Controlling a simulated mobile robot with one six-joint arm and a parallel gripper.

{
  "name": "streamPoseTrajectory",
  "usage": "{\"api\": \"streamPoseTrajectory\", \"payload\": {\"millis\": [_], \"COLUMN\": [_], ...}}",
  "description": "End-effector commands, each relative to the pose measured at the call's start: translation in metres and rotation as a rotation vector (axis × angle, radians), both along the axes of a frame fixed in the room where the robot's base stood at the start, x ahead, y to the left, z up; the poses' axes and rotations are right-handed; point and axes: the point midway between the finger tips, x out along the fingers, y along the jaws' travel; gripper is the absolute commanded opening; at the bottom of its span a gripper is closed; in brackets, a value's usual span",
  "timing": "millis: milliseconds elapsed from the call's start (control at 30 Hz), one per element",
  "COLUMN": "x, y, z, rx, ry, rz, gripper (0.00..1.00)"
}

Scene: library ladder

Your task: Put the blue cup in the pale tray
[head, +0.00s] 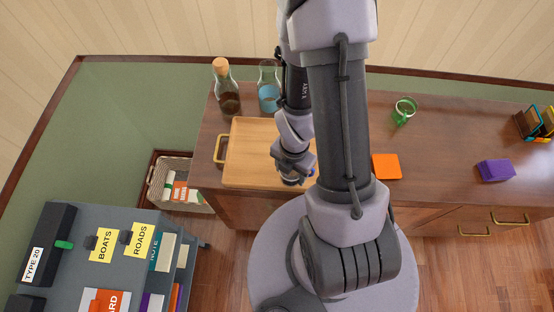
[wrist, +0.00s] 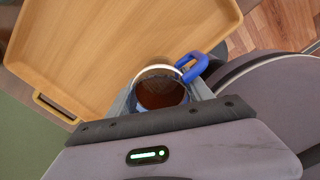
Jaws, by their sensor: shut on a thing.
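The blue cup (wrist: 162,90) shows in the wrist view with a blue handle, a pale rim and dark brown contents. My gripper (wrist: 160,100) is shut on it, with a finger on each side. The cup looks upright. The pale wooden tray (wrist: 90,50) lies beyond the cup, whose rim overlaps the tray's near edge in this view. In the head view the tray (head: 250,150) lies on the dark wooden cabinet, and my gripper (head: 293,178) is over its right front part. There my wrist mostly hides the cup. I cannot tell whether the cup touches the tray.
A corked bottle (head: 227,92) and a glass vessel with blue contents (head: 268,90) stand behind the tray. An orange square (head: 386,166), a green mug (head: 403,111) and a purple block (head: 495,170) are to the right. A grey book cart (head: 90,220) stands at lower left.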

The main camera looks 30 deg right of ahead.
Motion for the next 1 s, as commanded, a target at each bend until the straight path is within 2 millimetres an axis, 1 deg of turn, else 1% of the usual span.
{"api": "streamPoseTrajectory", "payload": {"millis": [33,100,133,200,300,400,467,633,667,700,833,967,1000], "x": [0.014,0.027,0.036,0.060,0.087,0.101,0.103,0.103,0.104,0.104,0.104,0.104,0.104], "y": [-0.003,-0.005,-0.006,-0.010,-0.014,-0.016,-0.017,-0.017,-0.017,-0.017,-0.017,-0.017,-0.017], "z": [-0.018,-0.018,-0.013,-0.008,-0.008,-0.009,-0.012,-0.045,-0.047,-0.046,-0.044,-0.047,-0.047], "rx": [-0.005,-0.004,-0.003,-0.001,-0.001,-0.001,0.000,0.000,0.000,0.000,0.000,0.000,0.000], "ry": [-0.013,-0.014,-0.012,-0.006,-0.004,-0.004,-0.001,0.001,0.000,-0.001,-0.002,-0.001,-0.001], "rz": [0.001,0.001,0.001,0.003,0.000,0.000,-0.001,-0.001,-0.001,-0.001,-0.001,-0.001,-0.001], "gripper": [0.11,0.11,0.11,0.11,0.11,0.11,0.11,0.11,0.11,0.04,0.04,0.04,0.65]}}
